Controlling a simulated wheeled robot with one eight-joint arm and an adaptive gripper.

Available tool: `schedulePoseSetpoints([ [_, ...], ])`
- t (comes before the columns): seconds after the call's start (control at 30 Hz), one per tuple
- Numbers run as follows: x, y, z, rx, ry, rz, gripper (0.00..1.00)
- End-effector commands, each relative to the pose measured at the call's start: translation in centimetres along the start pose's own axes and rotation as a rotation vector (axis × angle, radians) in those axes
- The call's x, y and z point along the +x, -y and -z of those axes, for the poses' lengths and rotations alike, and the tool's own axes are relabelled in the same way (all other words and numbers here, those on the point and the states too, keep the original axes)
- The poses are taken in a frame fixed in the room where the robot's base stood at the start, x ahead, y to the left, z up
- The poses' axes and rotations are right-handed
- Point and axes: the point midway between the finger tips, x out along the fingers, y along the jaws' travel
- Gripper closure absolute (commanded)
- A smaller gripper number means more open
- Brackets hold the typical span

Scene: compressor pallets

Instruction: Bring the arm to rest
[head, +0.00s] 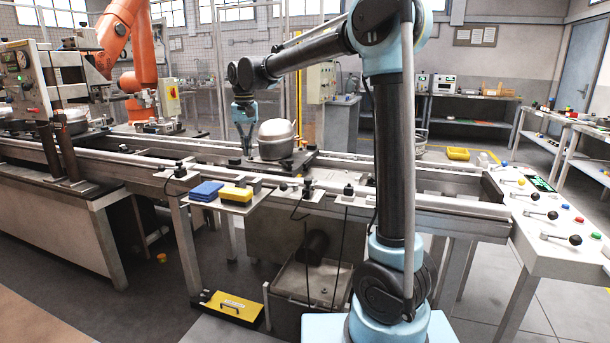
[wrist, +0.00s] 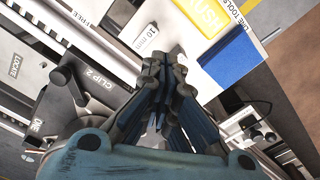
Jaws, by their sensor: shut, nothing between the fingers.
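My gripper (head: 245,142) hangs fingers-down from the arm over the conveyor line, just left of a metal compressor (head: 277,138) on a dark pallet (head: 284,164). In the wrist view its fingers (wrist: 163,85) are closed together with nothing between them. My arm rises from the base at the front right and reaches left at the top of the head view. Whether the fingertips touch anything below cannot be told.
A small side shelf (head: 222,207) holds blue pads (head: 206,191) and a yellow block (head: 235,194). A control desk (head: 548,215) with levers stands at the right. An orange robot arm (head: 122,45) stands at the back left.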

Motion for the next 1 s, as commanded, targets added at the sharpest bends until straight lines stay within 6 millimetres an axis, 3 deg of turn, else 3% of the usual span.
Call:
schedulePoseSetpoints([
  [0.37,-0.2,-8.8,-3.9,0.029,-0.026,0.009,1.0],
  [0.7,1.6,-18.6,-11.2,0.058,-0.064,0.015,1.0],
  [1.0,5.0,-25.2,-18.6,0.085,-0.1,0.012,1.0],
])
